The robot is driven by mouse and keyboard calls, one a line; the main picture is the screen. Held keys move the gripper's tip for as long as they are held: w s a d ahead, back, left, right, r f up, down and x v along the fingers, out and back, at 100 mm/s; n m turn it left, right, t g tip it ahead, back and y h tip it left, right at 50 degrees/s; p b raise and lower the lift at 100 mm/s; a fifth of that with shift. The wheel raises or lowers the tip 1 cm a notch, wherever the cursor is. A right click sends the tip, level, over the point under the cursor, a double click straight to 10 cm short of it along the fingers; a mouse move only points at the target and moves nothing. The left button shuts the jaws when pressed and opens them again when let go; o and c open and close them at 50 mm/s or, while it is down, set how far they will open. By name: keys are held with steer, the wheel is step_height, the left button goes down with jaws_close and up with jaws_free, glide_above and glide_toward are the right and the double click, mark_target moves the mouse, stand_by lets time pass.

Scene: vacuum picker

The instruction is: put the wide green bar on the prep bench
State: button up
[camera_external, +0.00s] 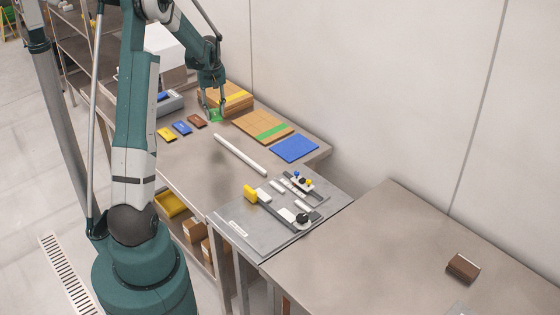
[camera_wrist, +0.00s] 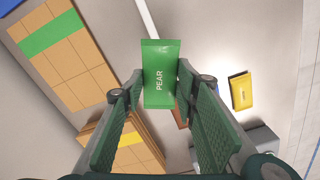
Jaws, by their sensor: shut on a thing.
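The wide green bar (camera_wrist: 160,74), labelled PEAR, is between the fingers of my gripper (camera_wrist: 159,90) in the wrist view, and my gripper is shut on it. In the external view my gripper (camera_external: 213,106) is over the far part of the bench, and a bit of the green bar (camera_external: 215,115) shows below it. The height of the bar above the surface is hard to tell. A work bench (camera_external: 210,160) lies beneath it, and a second, mostly bare bench (camera_external: 400,245) stands at the right. No label shows which is the prep bench.
Yellow (camera_external: 166,133), blue (camera_external: 182,127) and brown (camera_external: 197,120) bars lie left of my gripper. Cardboard boxes (camera_external: 238,98), a green-striped carton (camera_external: 264,127) and a blue sheet (camera_external: 294,149) lie right. A white rod (camera_external: 240,154) and a fixture plate (camera_external: 235,218) are nearer. A brown block (camera_external: 463,267) sits on the right bench.

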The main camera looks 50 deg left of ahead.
steer(key=w+d+m, duration=0.4)
steer(key=w+d, duration=1.1)
steer(key=d, duration=0.4)
steer(key=r+m, duration=0.2)
steer(key=m, duration=0.7)
glide_above(402, 210)
steer(key=shift+f+p, duration=0.15)
steer(key=shift+p, duration=0.15)
steer(key=shift+f, duration=0.1)
steer(key=shift+f+b, duration=0.3)
steer(key=shift+f, duration=2.75)
steer(key=shift+f, duration=1.85)
